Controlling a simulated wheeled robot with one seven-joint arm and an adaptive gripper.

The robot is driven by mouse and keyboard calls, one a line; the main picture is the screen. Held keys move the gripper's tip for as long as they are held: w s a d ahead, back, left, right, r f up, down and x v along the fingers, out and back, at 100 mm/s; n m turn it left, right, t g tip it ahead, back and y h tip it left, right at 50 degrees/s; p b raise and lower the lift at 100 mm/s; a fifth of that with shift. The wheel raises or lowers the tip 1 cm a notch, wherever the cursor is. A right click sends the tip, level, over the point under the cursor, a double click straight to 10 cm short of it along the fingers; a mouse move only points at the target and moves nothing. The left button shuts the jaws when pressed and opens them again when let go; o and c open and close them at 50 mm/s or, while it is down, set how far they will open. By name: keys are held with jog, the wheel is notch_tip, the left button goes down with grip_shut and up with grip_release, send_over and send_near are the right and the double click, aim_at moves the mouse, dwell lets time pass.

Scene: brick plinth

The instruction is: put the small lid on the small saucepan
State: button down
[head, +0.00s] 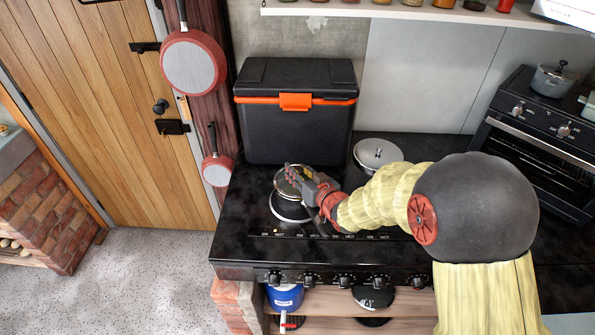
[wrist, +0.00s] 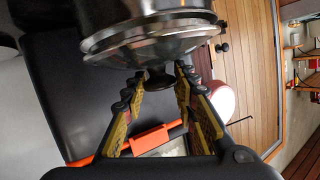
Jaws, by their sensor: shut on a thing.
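The small lid (head: 287,183) is a shiny metal disc with a dark knob. The small saucepan (wrist: 145,12) is shiny metal and lies right behind the lid (wrist: 150,45) in the wrist view. In the head view it stands on the left front ring, mostly hidden under the lid. The lid lies over the saucepan's rim, roughly in line with it; I cannot tell whether they touch all round.
A black cool box (head: 295,125) with an orange latch stands behind the saucepan. A larger lidded pan (head: 378,153) stands at the back right of the hob (head: 245,215). An oven (head: 535,150) with a grey pot (head: 553,80) on top is at the right. Red pans (head: 193,68) hang at the left.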

jog(key=shift+f, duration=0.25)
jog(key=c, duration=1.3)
grip_release()
jog(key=shift+f, duration=0.1)
jog(key=v, duration=1.2)
